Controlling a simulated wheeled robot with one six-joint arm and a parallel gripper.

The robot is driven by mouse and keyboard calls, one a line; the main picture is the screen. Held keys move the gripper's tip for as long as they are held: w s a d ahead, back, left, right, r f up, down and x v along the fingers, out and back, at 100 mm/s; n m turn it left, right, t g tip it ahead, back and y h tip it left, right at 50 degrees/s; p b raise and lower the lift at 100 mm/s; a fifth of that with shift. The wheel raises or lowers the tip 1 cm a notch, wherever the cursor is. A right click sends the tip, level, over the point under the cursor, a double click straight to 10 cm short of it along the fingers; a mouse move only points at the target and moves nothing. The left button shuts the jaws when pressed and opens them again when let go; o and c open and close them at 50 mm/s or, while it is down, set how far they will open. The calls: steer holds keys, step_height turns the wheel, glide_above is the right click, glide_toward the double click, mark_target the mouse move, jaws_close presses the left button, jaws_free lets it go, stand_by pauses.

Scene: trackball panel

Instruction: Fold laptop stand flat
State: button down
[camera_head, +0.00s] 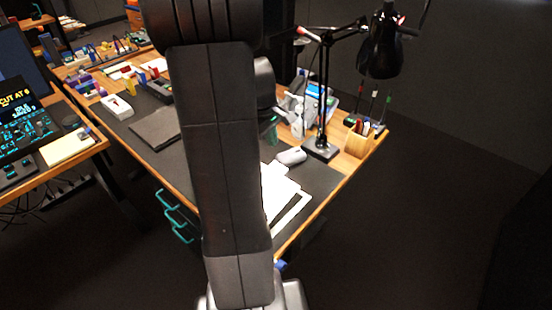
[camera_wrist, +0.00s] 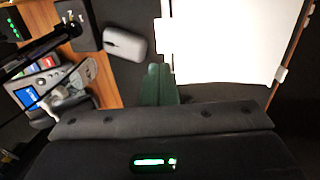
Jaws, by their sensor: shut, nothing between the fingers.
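What looks like the laptop stand (camera_head: 277,188) is a bright white plate on the dark desk mat, partly hidden behind my arm in the head view. A pale frame edge shows along its right side. In the wrist view the white plate (camera_wrist: 235,40) fills the upper right, with small tabs on its left and right edges. I cannot tell how far it is tilted. My gripper (camera_wrist: 160,72) has green fingers, shut and empty, beside the plate's lower left edge. I cannot tell whether they touch it. In the head view my arm hides most of the gripper.
A white mouse (camera_wrist: 125,44) lies left of the fingers; it also shows in the head view (camera_head: 291,156). A black desk lamp (camera_head: 322,148) and a wooden pen cup (camera_head: 360,140) stand behind. A dark flat pad (camera_head: 155,128) lies left of my arm.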

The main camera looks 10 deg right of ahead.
mark_target(279, 166)
steer(key=x, duration=1)
steer(key=shift+f, duration=0.15)
steer(key=shift+d, duration=0.1)
steer(key=b+x, duration=0.4)
steer(key=x, duration=0.1)
steer(key=shift+f, duration=0.35)
steer(key=shift+d+f, duration=0.1)
steer(key=shift+f, duration=0.15)
steer(key=shift+s, duration=0.1)
steer(key=w+d+p+v, duration=0.2)
steer(key=p+v, duration=0.1)
steer(key=v, duration=1.1)
steer(key=shift+d+r, duration=0.15)
steer(key=shift+r, duration=0.4)
steer(key=shift+w, duration=0.15)
